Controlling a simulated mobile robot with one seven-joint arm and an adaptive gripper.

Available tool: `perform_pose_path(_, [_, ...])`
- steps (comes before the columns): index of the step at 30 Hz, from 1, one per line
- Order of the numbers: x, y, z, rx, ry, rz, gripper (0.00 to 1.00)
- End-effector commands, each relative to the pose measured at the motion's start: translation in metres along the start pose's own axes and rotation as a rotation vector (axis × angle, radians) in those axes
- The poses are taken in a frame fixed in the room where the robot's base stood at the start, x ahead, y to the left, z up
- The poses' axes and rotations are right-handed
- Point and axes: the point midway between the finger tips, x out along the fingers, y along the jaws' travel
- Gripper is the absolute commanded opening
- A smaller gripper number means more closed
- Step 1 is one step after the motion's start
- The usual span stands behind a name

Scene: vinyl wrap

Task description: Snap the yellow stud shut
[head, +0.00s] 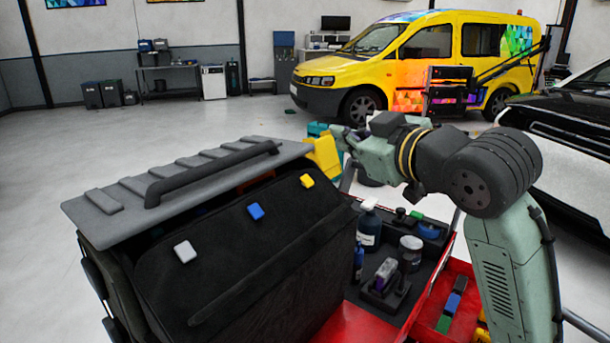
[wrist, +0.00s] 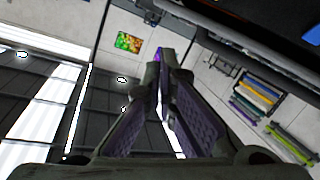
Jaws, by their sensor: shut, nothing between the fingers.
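The yellow stud (head: 307,181) sits on the upper right of the dark bag's front flap (head: 235,250), just below the lid (head: 190,185). A blue stud (head: 256,211) and a white stud (head: 185,251) sit to its left on the same flap. I cannot tell from here whether the yellow stud is fastened. My gripper (wrist: 164,62) is shut and empty in the wrist view, its fingertips together. In the head view my arm reaches in from the right, ending beyond the bag's right end, apart from the yellow stud. The fingertips are hard to make out there.
A yellow block-like thing (head: 324,157) is by the lid's right end. Right of the bag, a red cart (head: 432,282) holds bottles, a jar and small tools. A yellow van (head: 430,60) stands behind, a dark car (head: 570,130) at right. The floor at left is clear.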

Motion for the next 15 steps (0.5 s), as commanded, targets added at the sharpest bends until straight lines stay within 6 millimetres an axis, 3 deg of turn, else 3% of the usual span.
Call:
perform_pose_path(8, [0.002, -0.001, 0.001, 0.0, 0.001, 0.0, 0.0])
perform_pose_path(15, [0.018, -0.014, 0.015, -0.001, 0.002, -0.001, 0.0])
